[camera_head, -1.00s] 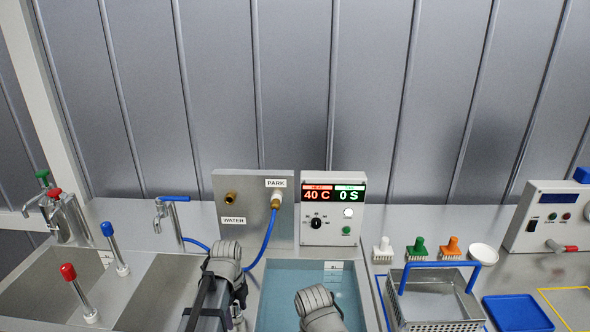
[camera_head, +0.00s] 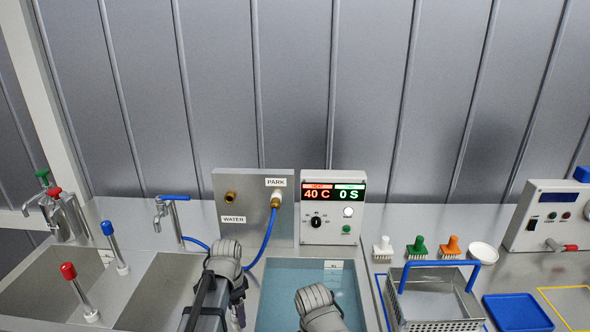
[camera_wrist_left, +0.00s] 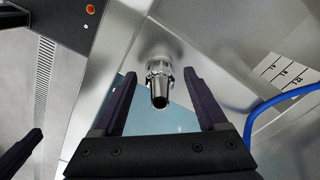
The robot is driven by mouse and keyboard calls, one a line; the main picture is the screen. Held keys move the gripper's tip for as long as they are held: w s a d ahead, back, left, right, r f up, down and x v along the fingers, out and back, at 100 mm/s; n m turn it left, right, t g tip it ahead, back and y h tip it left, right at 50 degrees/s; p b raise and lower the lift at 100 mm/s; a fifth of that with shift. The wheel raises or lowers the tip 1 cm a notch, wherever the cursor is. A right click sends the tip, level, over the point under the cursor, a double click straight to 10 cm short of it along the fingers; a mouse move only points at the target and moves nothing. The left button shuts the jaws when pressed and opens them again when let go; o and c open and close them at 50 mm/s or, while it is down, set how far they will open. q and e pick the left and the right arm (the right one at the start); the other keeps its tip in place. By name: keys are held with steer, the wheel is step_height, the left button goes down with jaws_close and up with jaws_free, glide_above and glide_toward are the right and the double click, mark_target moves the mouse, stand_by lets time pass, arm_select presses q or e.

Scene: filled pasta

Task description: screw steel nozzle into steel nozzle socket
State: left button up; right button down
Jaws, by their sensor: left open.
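The steel nozzle (camera_wrist_left: 158,84) is a shiny tapered piece with a dark open end, in the middle of the left wrist view. My left gripper (camera_wrist_left: 160,76) is open, with one dark finger on each side of the nozzle and a visible gap to each. The nozzle's far end meets a round steel fitting (camera_wrist_left: 160,50), perhaps the steel nozzle socket; I cannot tell whether they are joined. In the head view my left gripper (camera_head: 238,300) is mostly hidden by its wrist, and nozzle and socket cannot be made out. My right wrist shows low in the middle, its gripper hidden there.
A blue hose (camera_head: 268,236) hangs from the PARK fitting on the steel panel (camera_head: 250,205); it curves close to my left gripper.

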arm_select(q)
steer(key=n, duration=1)
steer(key=shift+c, duration=0.2)
jaws_close()
stand_by(0.6)
